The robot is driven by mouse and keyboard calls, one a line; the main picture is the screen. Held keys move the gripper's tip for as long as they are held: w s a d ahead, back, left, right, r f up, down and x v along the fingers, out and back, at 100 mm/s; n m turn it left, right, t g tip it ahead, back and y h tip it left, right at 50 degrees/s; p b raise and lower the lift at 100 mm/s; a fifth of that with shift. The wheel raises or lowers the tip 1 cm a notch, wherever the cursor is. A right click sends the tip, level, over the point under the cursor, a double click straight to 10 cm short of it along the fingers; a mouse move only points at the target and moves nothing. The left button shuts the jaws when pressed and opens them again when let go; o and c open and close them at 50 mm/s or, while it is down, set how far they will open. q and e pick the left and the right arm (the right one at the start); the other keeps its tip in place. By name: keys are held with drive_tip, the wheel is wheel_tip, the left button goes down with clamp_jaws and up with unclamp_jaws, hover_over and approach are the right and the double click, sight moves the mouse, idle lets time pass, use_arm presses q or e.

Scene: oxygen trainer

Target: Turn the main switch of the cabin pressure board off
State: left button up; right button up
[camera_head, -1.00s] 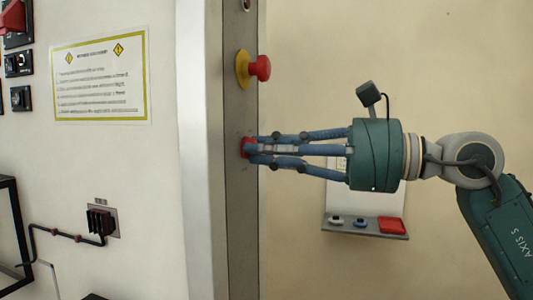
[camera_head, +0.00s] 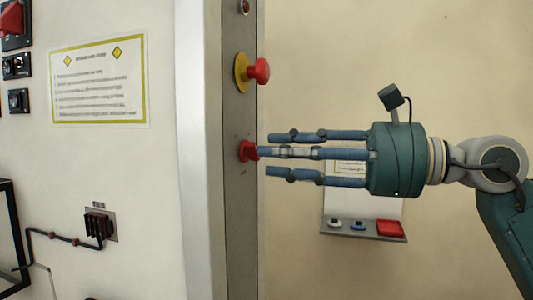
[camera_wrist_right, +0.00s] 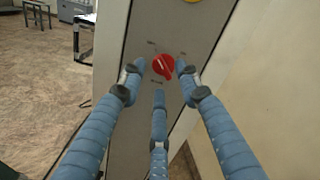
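A red rotary switch knob (camera_head: 247,151) sits on the narrow grey panel (camera_head: 242,205) below the emergency button. In the right wrist view the red knob (camera_wrist_right: 163,66) has a pale line across it and small labels around it, too small to read. My right gripper (camera_head: 267,154) is open, its three blue fingers spread, just to the right of the knob. In the wrist view the open gripper's fingertips (camera_wrist_right: 158,80) surround the knob's outline, with nothing held. My left gripper is out of view.
A red mushroom button on a yellow base (camera_head: 242,72) is above the knob. A framed notice (camera_head: 100,80) and a dark connector (camera_head: 98,224) are on the left wall. A small shelf (camera_head: 345,233) with a red item (camera_head: 390,228) is behind the gripper.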

drive_tip(key=v, duration=0.9)
drive_tip(key=shift+d, duration=0.1)
